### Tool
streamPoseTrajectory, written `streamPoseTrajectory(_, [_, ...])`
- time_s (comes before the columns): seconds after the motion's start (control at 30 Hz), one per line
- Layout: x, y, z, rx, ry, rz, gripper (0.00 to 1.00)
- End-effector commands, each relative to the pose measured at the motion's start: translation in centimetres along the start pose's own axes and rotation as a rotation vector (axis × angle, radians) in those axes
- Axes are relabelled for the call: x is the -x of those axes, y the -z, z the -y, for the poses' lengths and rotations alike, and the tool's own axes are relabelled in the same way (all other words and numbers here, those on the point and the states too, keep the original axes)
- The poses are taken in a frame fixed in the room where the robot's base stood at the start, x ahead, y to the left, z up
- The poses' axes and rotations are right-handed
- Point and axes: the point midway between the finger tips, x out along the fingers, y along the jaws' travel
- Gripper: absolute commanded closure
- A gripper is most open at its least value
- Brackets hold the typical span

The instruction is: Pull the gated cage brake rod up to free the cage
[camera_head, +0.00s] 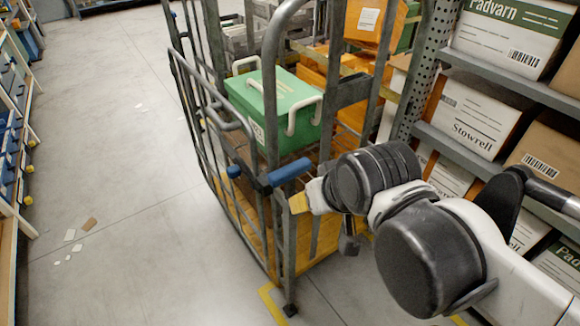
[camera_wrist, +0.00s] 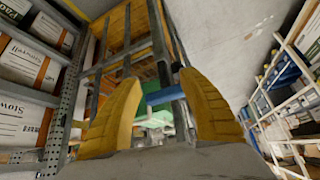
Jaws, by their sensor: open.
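The gated cage (camera_head: 283,235) is a grey metal-barred roll cage with a yellow base. A horizontal rod with a blue grip (camera_head: 288,172) sticks out at its near corner post, with a smaller blue end (camera_head: 234,171) to the left. I take this to be the brake rod. My gripper (camera_head: 304,200) is just below and right of the blue grip, mostly hidden behind my wrist. In the wrist view, the yellow fingers of my gripper (camera_wrist: 158,80) are spread apart, with the blue grip (camera_wrist: 166,95) showing in the gap. I cannot tell whether they touch it.
A green box (camera_head: 272,105) with white handles sits in the cage, with orange crates (camera_head: 374,22) behind. Shelves (camera_head: 455,143) of labelled cartons stand close on the right. Blue-bin racks (camera_head: 10,130) line the left. The floor (camera_head: 120,150) left of the cage is mostly clear, with scraps.

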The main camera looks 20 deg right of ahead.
Motion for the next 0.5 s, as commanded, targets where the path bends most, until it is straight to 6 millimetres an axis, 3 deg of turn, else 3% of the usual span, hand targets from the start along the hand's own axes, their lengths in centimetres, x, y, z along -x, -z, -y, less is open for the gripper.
streamPoseTrajectory(0.23, [1.8,6.5,0.2,-0.378,-0.041,0.178,0.51])
streamPoseTrajectory(0.5, [0.2,13.0,0.3,-0.922,-0.224,0.408,0.51])
